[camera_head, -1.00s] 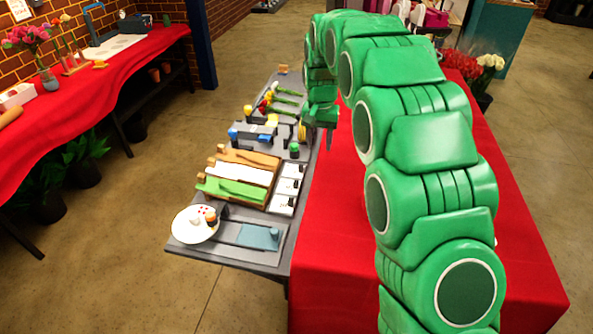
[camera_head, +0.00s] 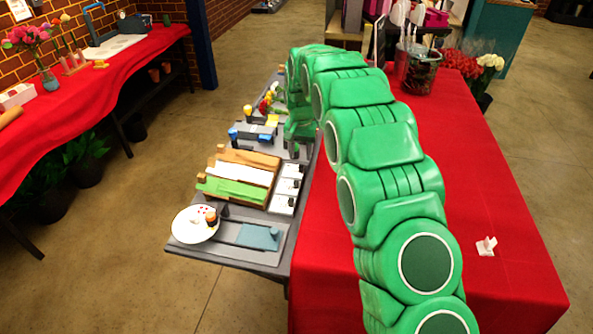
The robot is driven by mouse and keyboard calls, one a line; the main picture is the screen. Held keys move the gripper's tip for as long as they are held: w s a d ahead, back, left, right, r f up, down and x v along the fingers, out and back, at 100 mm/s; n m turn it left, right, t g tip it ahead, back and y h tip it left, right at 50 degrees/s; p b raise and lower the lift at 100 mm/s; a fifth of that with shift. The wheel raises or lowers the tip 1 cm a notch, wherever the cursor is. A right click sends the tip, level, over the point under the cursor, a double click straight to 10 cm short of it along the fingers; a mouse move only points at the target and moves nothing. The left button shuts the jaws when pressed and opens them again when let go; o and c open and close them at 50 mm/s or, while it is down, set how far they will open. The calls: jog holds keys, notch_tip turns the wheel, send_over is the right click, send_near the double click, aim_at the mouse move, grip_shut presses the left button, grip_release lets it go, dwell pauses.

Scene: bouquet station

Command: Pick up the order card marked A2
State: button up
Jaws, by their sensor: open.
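Three white order cards lie in a column on the right side of the grey board: a far card (camera_head: 292,170), a middle card (camera_head: 288,187) and a near card (camera_head: 283,205). Their dark marks are too small to read, so I cannot tell which is A2. My gripper (camera_head: 298,153) points down, open, just beyond the far card near the board's right edge. I see no card between its fingers. My green arm hides part of the board's far end.
Coloured wrap rolls (camera_head: 232,190) lie left of the cards. A white plate (camera_head: 195,223) and a blue-grey pad (camera_head: 258,236) are at the near end. The red table (camera_head: 490,200) holds a small white piece (camera_head: 486,246) and a dark jar of tools (camera_head: 421,72).

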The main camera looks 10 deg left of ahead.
aim_at(301, 165)
notch_tip(301, 165, down, 4)
jog(key=shift+d+f, duration=0.15)
jog(key=shift+f, duration=0.05)
grip_shut()
